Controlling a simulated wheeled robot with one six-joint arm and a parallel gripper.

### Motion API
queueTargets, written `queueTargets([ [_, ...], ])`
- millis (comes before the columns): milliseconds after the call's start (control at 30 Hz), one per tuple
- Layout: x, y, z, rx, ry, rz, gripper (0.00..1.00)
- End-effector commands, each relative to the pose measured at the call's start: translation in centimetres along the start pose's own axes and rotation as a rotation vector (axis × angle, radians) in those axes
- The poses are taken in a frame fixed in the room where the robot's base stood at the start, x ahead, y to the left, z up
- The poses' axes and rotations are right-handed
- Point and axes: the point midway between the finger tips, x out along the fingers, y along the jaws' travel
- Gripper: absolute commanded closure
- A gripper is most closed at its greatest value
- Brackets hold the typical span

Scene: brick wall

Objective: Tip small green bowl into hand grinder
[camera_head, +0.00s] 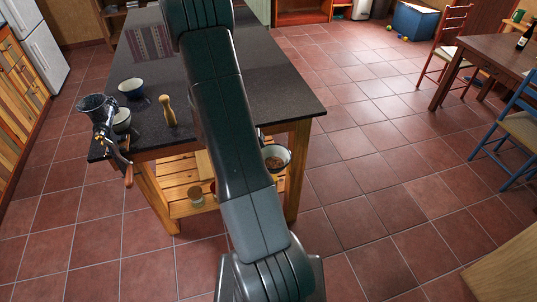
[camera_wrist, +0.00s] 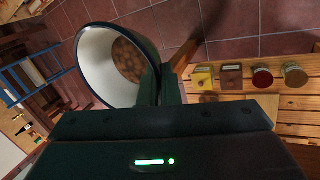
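The small green bowl (camera_head: 276,150) has a dark green outside, a pale inside and brown round pieces in it. The head view mostly hides my gripper behind my arm. The hand grinder (camera_head: 97,108) has a dark hopper and a wooden-handled crank, and stands at the left front corner of the counter, well left of the bowl.
Several jars stand on the lower shelf (camera_wrist: 232,108). Open tiled floor lies right.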

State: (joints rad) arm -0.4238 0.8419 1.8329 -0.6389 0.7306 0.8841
Motion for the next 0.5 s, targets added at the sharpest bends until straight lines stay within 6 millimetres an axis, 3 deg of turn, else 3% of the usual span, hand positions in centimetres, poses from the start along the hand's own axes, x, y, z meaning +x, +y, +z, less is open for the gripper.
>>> queueTargets([
  [500, -10.3, -9.3, 9.2, -0.187, 0.089, -0.004, 1.0],
])
